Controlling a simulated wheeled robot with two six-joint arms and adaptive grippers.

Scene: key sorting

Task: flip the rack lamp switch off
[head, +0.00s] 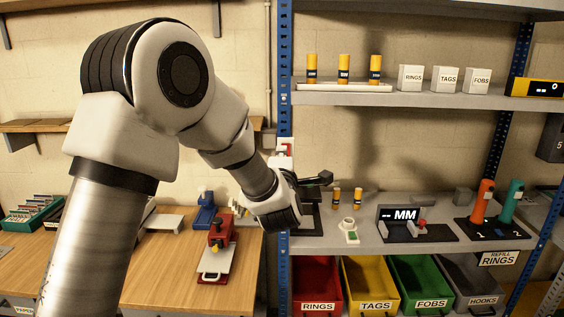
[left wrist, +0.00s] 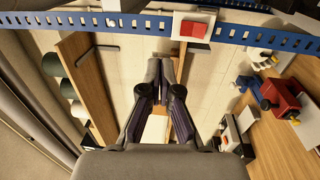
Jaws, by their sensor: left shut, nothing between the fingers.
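The lamp switch is a red rocker on a white plate on the blue rack post, and it shows in the head view (head: 286,149) and at the top of the left wrist view (left wrist: 193,29). Its rocker position is too small to tell. My left gripper (left wrist: 163,72) is shut and empty, with its fingertips apart from the switch, below and left of it in the left wrist view. In the head view my left arm reaches close to the post, below the switch, and its wrist largely hides the fingers. My right gripper is not in view.
The blue rack post (head: 285,70) stands beside my wrist. A shelf (head: 380,239) holds a dark stand, yellow-banded tubes and an MM display (head: 404,214). Coloured bins (head: 318,281) sit below. A wooden bench (head: 165,270) with a red press (head: 220,234) is left.

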